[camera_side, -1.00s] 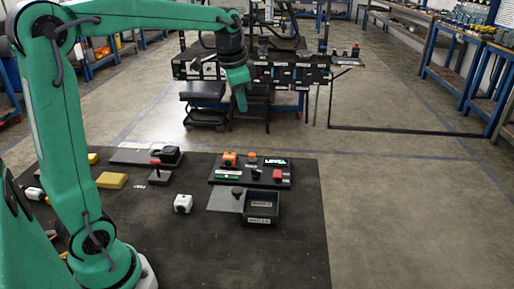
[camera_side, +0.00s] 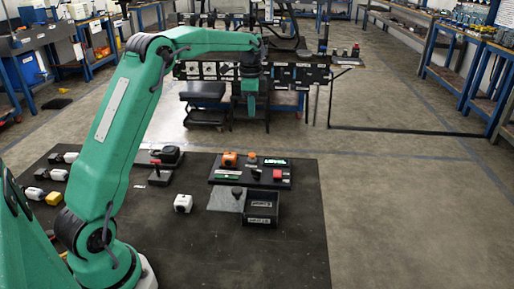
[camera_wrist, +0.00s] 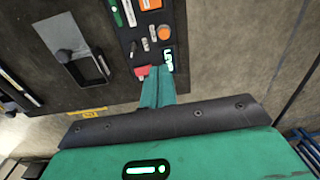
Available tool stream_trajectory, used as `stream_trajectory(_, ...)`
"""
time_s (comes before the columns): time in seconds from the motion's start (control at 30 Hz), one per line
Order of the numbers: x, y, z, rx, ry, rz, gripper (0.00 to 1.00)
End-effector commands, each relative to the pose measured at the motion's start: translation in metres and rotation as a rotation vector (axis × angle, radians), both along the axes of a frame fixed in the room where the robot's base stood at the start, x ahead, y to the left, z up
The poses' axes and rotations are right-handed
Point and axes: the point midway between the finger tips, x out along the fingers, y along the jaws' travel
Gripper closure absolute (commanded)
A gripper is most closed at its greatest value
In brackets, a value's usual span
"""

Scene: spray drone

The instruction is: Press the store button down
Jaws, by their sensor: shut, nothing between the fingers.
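A black control panel (camera_side: 225,181) lies on the dark mat. It carries a red button (camera_side: 277,175), an orange round button (camera_side: 251,156), an orange block (camera_side: 229,159), a black knob (camera_side: 256,173) and a lit green LEVEL display (camera_side: 275,162). The labels are too small to read, so I cannot tell which is the store button. My gripper (camera_side: 251,116) points down, shut and empty, above the panel and apart from it. In the wrist view my fingertips (camera_wrist: 158,72) overlap the edge of the red button (camera_wrist: 142,71), below the display (camera_wrist: 168,60).
An open dark bin (camera_side: 261,207) stands in front of the panel, beside a grey plate (camera_side: 225,199). The mat's front right is clear.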

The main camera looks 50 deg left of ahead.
Motion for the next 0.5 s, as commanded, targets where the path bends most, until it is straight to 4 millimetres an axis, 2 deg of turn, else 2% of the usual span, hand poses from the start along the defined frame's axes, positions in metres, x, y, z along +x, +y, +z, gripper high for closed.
stream_trajectory(0.2, 0.007, 0.012, -0.014, -0.006, 0.019, -0.031, 1.00)
stream_trajectory(0.5, 0.008, 0.013, -0.016, -0.007, 0.023, -0.037, 1.00)
